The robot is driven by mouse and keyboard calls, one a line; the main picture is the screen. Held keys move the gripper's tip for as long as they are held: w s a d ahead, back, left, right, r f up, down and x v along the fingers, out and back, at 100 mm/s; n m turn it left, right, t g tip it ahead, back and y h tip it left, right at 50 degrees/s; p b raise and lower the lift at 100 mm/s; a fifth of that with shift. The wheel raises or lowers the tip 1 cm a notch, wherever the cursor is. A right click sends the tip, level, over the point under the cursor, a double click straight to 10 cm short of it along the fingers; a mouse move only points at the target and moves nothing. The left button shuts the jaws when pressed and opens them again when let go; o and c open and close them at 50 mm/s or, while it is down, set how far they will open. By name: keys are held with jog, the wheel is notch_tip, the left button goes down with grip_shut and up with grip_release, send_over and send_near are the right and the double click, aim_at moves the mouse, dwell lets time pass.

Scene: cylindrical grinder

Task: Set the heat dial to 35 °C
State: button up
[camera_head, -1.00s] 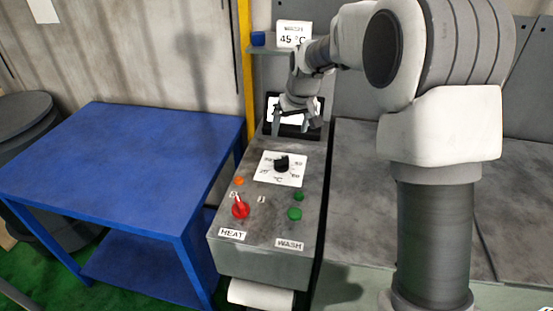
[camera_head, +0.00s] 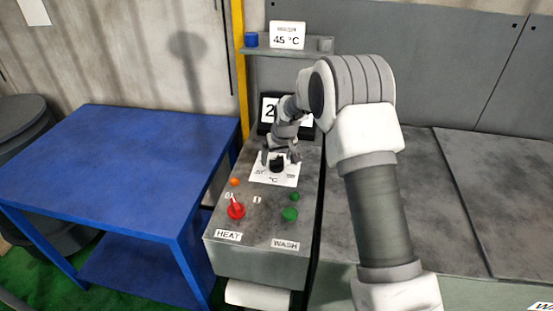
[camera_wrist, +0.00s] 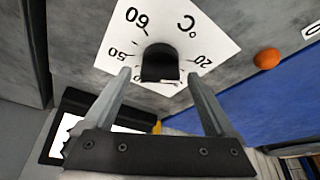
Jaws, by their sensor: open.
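The heat dial is a black knob (camera_head: 277,166) on a white scale plate (camera_head: 287,181) marked °C, on the grey control panel. In the wrist view the knob (camera_wrist: 160,64) lies between the fingertips of my open gripper (camera_wrist: 159,75), one finger on each side. The numbers 20, 50 and 60 show on the plate (camera_wrist: 190,20); others are hidden, and I cannot read the knob's setting. In the head view my gripper (camera_head: 281,157) is over the dial, and I cannot tell whether it touches. A display (camera_head: 269,112) behind shows a "2"; my arm hides the rest.
A card (camera_head: 287,36) on the shelf reads 45 °C. Nearer on the panel are an orange lamp (camera_head: 235,182), a red HEAT switch (camera_head: 236,211) and green buttons (camera_head: 290,214) above WASH. A blue table (camera_head: 110,165) stands to the left.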

jog(key=shift+w+a+f, duration=0.1)
jog(key=shift+w+f, duration=0.2)
jog(key=shift+f, duration=0.35)
jog(key=shift+c, duration=0.3)
jog(key=c, duration=1.3)
